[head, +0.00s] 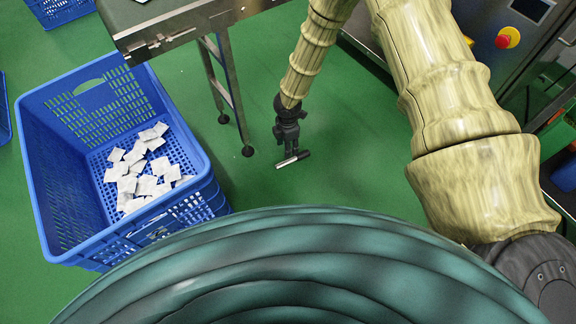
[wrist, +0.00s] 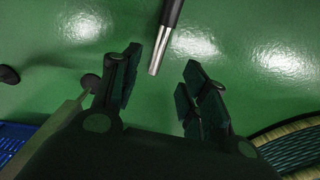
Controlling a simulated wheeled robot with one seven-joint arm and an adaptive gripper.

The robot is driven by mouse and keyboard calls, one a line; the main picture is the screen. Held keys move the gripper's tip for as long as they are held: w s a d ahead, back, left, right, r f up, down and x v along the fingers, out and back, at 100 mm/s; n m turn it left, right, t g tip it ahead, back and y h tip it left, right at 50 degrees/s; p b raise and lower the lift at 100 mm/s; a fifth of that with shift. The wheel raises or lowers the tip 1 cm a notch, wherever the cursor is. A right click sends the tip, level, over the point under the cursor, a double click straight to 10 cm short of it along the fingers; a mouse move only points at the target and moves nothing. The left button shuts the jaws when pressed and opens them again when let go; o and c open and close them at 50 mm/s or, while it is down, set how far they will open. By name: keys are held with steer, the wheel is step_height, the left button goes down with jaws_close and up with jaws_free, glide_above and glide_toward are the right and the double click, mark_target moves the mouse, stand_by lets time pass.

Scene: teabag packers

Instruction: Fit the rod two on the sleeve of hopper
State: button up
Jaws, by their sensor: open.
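A short rod (head: 288,161), silver at one end and black at the other, shows against the green floor just below my gripper (head: 290,150) in the head view. In the wrist view the rod (wrist: 167,38) comes in from the top edge, silver end towards me. That end lies near the gap between the fingertips of my gripper (wrist: 162,62). The two fingers stand apart, and I see no grip on the rod. I cannot tell whether the rod touches the floor. I cannot make out the hopper or its sleeve in either view.
A blue crate (head: 190,236) with several white teabags (head: 137,168) stands at the left. A metal-legged conveyor table (head: 190,22) is behind it. A machine with a red knob (head: 508,38) stands at upper right. Green floor (head: 345,150) around my gripper is clear.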

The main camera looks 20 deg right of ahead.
steer(key=b, duration=0.2)
glide_above(288, 160)
step_height(288, 160, down, 6)
steer(key=shift+s+a+r, duration=0.1)
steer(key=shift+r, duration=0.1)
steer(key=f+b, duration=0.3)
steer(key=shift+d+f, duration=0.2)
steer(key=shift+f, duration=0.1)
steer(key=shift+f+b, duration=0.6)
steer(key=shift+f, duration=0.2)
jaws_close()
